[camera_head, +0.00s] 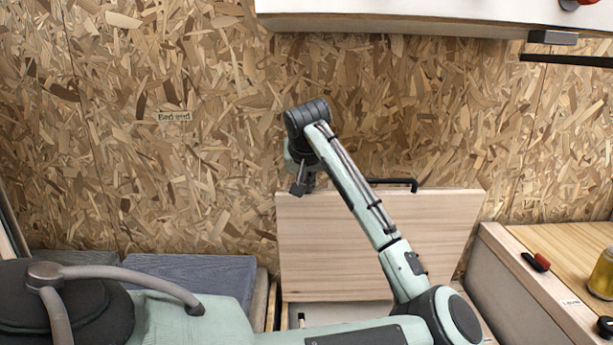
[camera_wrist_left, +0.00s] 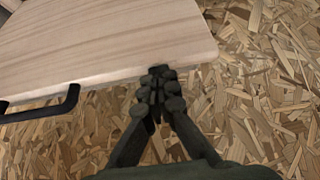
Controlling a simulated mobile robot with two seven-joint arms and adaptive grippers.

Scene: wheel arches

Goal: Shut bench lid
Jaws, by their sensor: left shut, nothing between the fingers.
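The bench lid (camera_head: 350,245) is a pale wooden board standing open, raised steeply against the chipboard wall. A black bar handle (camera_head: 392,182) sits on its top edge. Under the lid, part of the open bench box (camera_head: 340,315) shows, mostly hidden by my arm. My left gripper (camera_head: 300,188) is shut and empty at the top left corner of the lid. In the left wrist view, the closed fingertips (camera_wrist_left: 160,72) are right by the lid's edge (camera_wrist_left: 120,50), with the handle (camera_wrist_left: 45,104) to the left; I cannot tell whether they touch. My right gripper is not in view.
Grey-blue cushions (camera_head: 195,275) lie to the left of the bench. A wooden counter (camera_head: 560,250) at right holds a red-and-black tool (camera_head: 536,262) and a yellow jar (camera_head: 602,275). A white overhead cabinet (camera_head: 420,18) hangs above. The wall (camera_head: 200,130) is close behind the lid.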

